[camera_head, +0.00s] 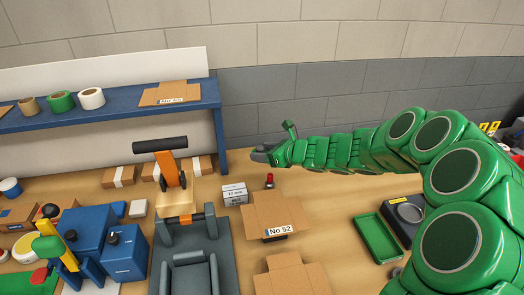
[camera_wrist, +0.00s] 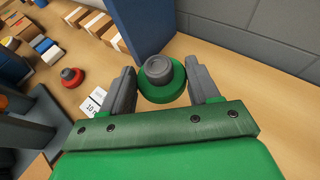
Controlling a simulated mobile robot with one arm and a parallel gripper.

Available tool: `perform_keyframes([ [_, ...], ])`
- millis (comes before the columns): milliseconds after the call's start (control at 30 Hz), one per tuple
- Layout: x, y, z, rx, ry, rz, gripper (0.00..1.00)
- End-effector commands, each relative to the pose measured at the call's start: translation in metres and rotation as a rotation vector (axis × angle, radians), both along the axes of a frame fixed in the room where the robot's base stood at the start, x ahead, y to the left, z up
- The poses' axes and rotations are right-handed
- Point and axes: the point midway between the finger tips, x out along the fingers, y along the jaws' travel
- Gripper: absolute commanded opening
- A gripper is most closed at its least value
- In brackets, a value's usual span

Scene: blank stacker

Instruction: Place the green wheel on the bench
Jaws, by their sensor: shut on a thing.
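The green wheel (camera_wrist: 173,94), a green disc with a grey knob on top, sits between the two grey fingers of my gripper (camera_wrist: 163,91) in the wrist view. My gripper is shut on it.
A blue shelf (camera_head: 120,112) holds tape rolls at the back left, and its blue end panel (camera_wrist: 146,25) stands close behind the wheel. Flattened cartons (camera_head: 275,213) and a green tray (camera_head: 378,239) lie in front.

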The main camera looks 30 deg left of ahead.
Motion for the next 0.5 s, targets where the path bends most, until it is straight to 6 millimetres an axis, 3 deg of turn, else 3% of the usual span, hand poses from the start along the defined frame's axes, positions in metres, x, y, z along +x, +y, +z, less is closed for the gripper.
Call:
perform_keyframes([
  [100,-0.011,-0.011,0.011,0.006,-0.004,0.0,0.28],
  [500,-0.036,-0.035,0.025,0.003,-0.003,0.0,0.28],
])
